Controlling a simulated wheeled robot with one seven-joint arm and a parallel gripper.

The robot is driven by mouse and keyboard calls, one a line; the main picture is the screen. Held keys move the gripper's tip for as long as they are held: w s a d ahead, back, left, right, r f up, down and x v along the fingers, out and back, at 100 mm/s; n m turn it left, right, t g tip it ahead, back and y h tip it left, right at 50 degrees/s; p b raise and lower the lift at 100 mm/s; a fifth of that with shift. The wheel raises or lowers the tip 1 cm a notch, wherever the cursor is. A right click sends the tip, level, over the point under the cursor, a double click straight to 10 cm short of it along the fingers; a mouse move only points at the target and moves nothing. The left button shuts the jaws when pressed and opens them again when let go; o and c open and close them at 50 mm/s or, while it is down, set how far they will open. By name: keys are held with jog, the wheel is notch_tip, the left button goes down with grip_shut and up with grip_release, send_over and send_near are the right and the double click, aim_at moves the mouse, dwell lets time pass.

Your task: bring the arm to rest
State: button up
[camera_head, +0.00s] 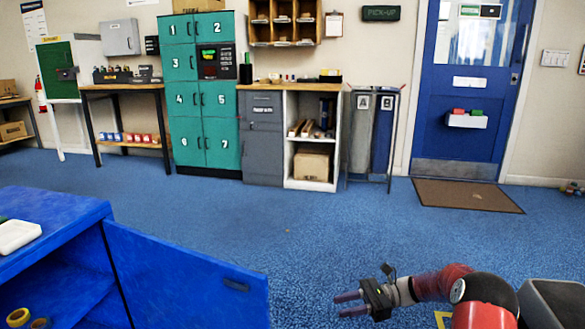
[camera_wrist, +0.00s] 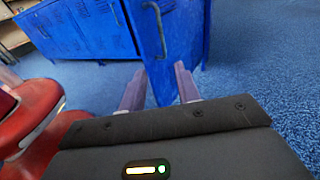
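My gripper (camera_head: 348,303) is at the lower right of the head view, held out over the blue carpet to the right of the open blue cabinet door. In the wrist view its two fingers (camera_wrist: 158,88) stand apart with nothing between them. The open door (camera_wrist: 164,45) shows ahead of the fingertips there. The gripper looks clear of the door. My red and black arm (camera_head: 445,282) runs back to the right.
The blue cabinet (camera_head: 60,225) stands at the left with its door (camera_head: 185,280) swung open; yellow rolls (camera_head: 18,317) lie inside. Teal lockers (camera_head: 200,100), a grey cabinet (camera_head: 262,140) and a blue entrance door (camera_head: 465,120) line the far wall. The carpet (camera_head: 300,230) between is clear.

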jog(key=s+a+r+n+h, duration=0.2)
jog(key=s+r+n+h, duration=0.25)
jog(key=s+r, duration=0.2)
jog(key=s+a+r+n+h, duration=0.3)
jog(key=s+r+h, duration=0.3)
jog(key=s, duration=0.1)
jog(key=s+d+r+n+t+h, duration=0.2)
jog(key=s+d+n+t+h, duration=0.1)
jog(key=s, duration=0.6)
jog(key=s+d+r+n+t+h, duration=0.3)
jog(key=s+n+t, duration=0.2)
jog(key=s, duration=0.4)
jog(key=shift+s+r+t, duration=0.2)
jog(key=shift+s+t, duration=0.05)
jog(key=shift+t, duration=0.05)
jog(key=shift+a+h, duration=0.1)
jog(key=shift+h, duration=0.15)
